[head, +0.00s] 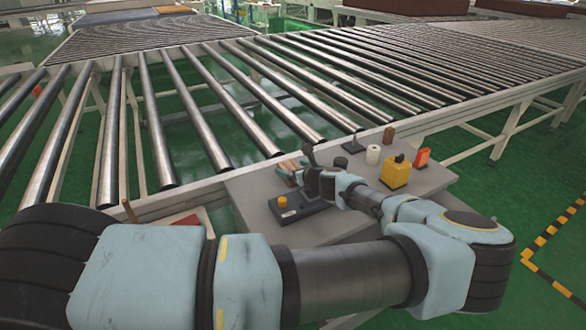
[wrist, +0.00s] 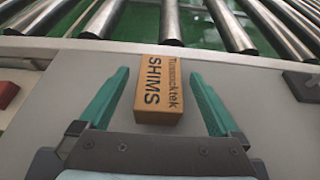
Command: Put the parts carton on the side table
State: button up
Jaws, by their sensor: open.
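The parts carton is a small brown box (wrist: 160,88) marked "SHIMS" in the wrist view. It lies on a grey tabletop (wrist: 230,100). My gripper (wrist: 157,76) is open, with one green finger on each side of the carton's near part and a gap at both sides. I cannot tell how far the fingertips are above the table. In the head view my gripper (head: 300,174) is over the left far part of the grey table (head: 250,190), where the carton (head: 286,166) is partly hidden. This is the only table I can make out beside the rollers.
A black device with a yellow knob (head: 283,203), a white roll (head: 373,155), a yellow block (head: 396,173) and an orange item (head: 422,158) stand on the table. The roller conveyor (head: 270,90) runs along its far edge. A red object (wrist: 8,94) is at the left.

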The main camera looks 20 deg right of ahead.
jog(key=shift+r, duration=0.25)
jog(key=b+v, duration=0.3)
jog(key=v, duration=0.7)
jog(key=shift+s+f+b, duration=0.15)
jog(key=shift+s+b, duration=0.1)
jog(key=shift+b, duration=0.1)
jog(key=shift+v, duration=0.85)
